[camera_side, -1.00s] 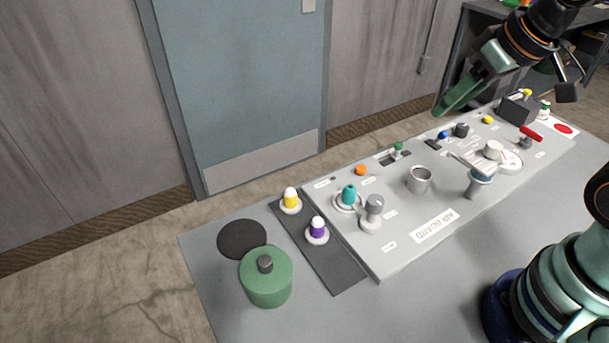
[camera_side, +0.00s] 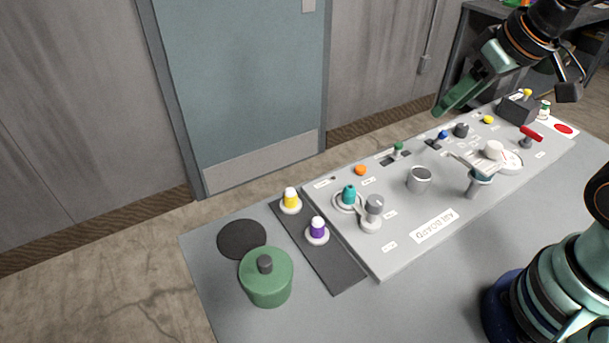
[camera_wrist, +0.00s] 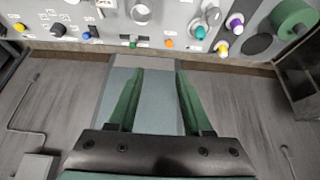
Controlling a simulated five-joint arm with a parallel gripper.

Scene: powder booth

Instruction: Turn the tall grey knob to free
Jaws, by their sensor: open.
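The tall grey knob (camera_side: 373,212) stands upright on a round white base near the left end of the control panel (camera_side: 400,247). It also shows at the top of the wrist view (camera_wrist: 213,15), beside the teal knob. My gripper (camera_side: 440,110) hangs in the air above the panel's back edge, well apart from the grey knob, to its right and higher. In the wrist view my gripper's two green fingers (camera_wrist: 158,75) stand apart with nothing between them. Which setting the knob points to is too small to read.
A teal knob (camera_side: 349,195) stands close to the grey knob. A metal cup (camera_side: 419,180), a funnel-like part (camera_side: 478,184) and a white dial (camera_side: 494,151) sit farther right. A green canister (camera_side: 266,280) and yellow and purple pegs stand left of the panel.

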